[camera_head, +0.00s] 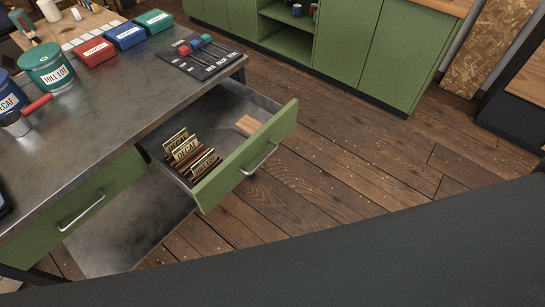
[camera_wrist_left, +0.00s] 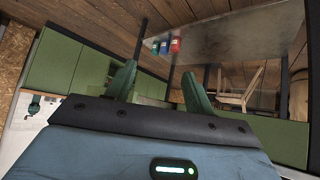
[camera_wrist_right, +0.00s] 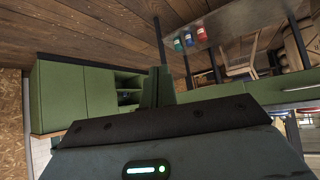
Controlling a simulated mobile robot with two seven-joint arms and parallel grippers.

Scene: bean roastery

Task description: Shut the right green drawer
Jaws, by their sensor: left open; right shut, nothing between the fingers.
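The right green drawer (camera_head: 246,157) is pulled out from the metal-topped table (camera_head: 110,105). Its green front has a metal bar handle (camera_head: 259,159). Inside lie several labelled cards (camera_head: 187,153) and a small wooden block (camera_head: 248,125). The left green drawer (camera_head: 80,208) sits flush under the tabletop. Neither gripper shows in the head view. In the left wrist view my left gripper (camera_wrist_left: 159,70) has its fingers apart with nothing between them. In the right wrist view my right gripper (camera_wrist_right: 157,72) has its fingers together, empty. Both appear well away from the drawer.
On the tabletop stand red (camera_head: 94,52), blue (camera_head: 125,36) and green (camera_head: 154,21) boxes, a green HILL LOT canister (camera_head: 47,67) and a dark board (camera_head: 201,56) with coloured knobs. Green cabinets (camera_head: 370,50) stand at the back. The wooden floor (camera_head: 330,165) beside the drawer is clear.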

